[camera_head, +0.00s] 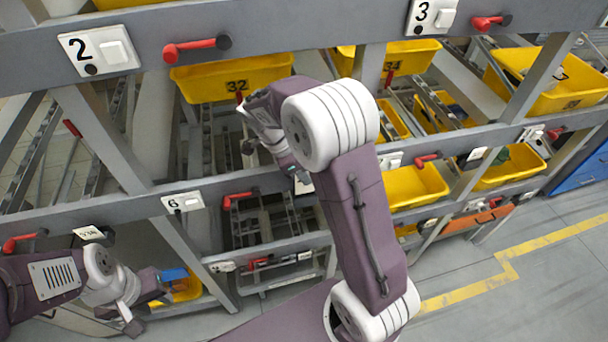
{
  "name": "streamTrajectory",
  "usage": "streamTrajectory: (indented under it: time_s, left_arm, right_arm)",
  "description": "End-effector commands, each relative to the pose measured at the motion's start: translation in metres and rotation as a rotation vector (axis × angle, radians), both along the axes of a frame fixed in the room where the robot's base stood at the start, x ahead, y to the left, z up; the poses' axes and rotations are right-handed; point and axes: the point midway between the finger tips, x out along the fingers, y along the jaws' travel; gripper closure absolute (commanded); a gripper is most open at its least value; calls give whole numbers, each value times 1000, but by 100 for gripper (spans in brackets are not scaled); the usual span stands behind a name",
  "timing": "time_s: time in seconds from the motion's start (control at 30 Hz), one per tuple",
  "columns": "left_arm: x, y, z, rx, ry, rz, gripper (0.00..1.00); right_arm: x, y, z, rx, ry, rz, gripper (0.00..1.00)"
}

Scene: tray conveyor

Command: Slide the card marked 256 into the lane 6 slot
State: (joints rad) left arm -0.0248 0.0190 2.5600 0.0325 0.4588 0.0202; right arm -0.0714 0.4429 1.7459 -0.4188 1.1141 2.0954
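The lane 6 sign (183,203) is on the grey middle beam, left of a red handle (238,199).
A card reading about 534 (89,232) is in a holder at the left. A yellow bin with a blue item (174,276) is beside my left gripper. Yellow bin 32 (232,79) is above; other bins fill the rack at the right. Floor at the lower right is clear.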

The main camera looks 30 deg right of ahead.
Motion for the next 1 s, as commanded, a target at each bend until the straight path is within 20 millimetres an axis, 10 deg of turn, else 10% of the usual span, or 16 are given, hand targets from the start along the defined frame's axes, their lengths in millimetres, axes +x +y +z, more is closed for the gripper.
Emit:
streamTrajectory:
  time_s: [1.0]
  left_arm:
    - [0, 0, -25, 0, 0, 0, 64]
  right_arm:
    - [0, 0, -27, 0, 0, 0, 100]
